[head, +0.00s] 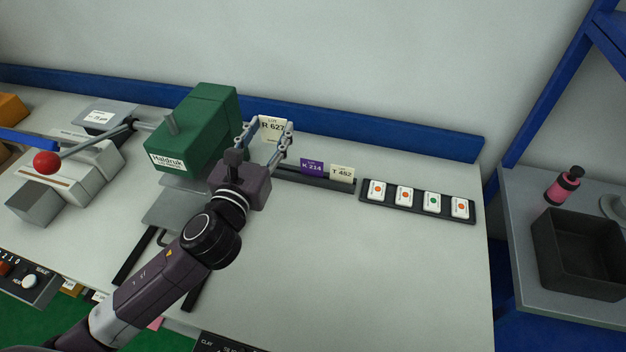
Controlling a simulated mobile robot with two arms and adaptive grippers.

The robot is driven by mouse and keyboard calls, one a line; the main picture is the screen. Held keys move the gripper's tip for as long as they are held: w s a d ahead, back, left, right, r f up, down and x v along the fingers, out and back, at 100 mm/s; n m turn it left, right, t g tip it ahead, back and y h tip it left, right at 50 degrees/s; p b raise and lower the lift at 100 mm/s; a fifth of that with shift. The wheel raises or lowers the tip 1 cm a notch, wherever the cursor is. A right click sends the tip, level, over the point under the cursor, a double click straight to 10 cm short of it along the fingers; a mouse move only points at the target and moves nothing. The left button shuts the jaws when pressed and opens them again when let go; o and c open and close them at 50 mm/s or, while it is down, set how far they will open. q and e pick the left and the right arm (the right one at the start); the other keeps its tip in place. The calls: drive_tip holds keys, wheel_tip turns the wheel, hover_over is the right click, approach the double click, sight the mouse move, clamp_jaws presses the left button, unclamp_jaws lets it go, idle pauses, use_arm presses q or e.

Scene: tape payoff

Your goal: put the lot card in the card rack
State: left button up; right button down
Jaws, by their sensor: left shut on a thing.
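The lot card (272,131), a cream card marked R 627, is held upright between the fingers of my left gripper (273,124). My left gripper is shut on it. The card rack (338,184) is a low dark rail at the back of the bench. A purple card K 214 (312,167) and a cream card T 452 (342,172) stand in its right part. The held card appears above the rack's left end, which my gripper partly hides. I cannot tell how far apart card and rack are. My right gripper is out of view.
A green press (205,125) with a red-knobbed lever (47,162) stands close on the left. A dark tray (418,200) of several white dotted pieces lies right of the rack. The bench front right is clear. A side table holds a dark bin (575,290) and a pink bottle (562,188).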

use_arm(q)
drive_tip(key=w+r, duration=0.3)
drive_tip(key=w, duration=0.3)
drive_tip(key=b, duration=0.4)
hover_over(284, 171)
drive_tip(key=s, duration=0.2)
wheel_tip(284, 171, down, 15)
drive_tip(key=shift+w+a+f+b, duration=0.2)
drive_tip(key=shift+f+b, duration=0.3)
drive_tip(key=shift+f, duration=0.8)
drive_tip(key=shift+w+a+f+b, duration=0.15)
drive_tip(key=shift+f+b, duration=0.35)
drive_tip(key=shift+f, duration=0.8)
drive_tip(key=shift+s, duration=0.15)
drive_tip(key=shift+f, duration=0.15)
drive_tip(key=o, duration=0.4)
drive_tip(key=shift+o, duration=0.2)
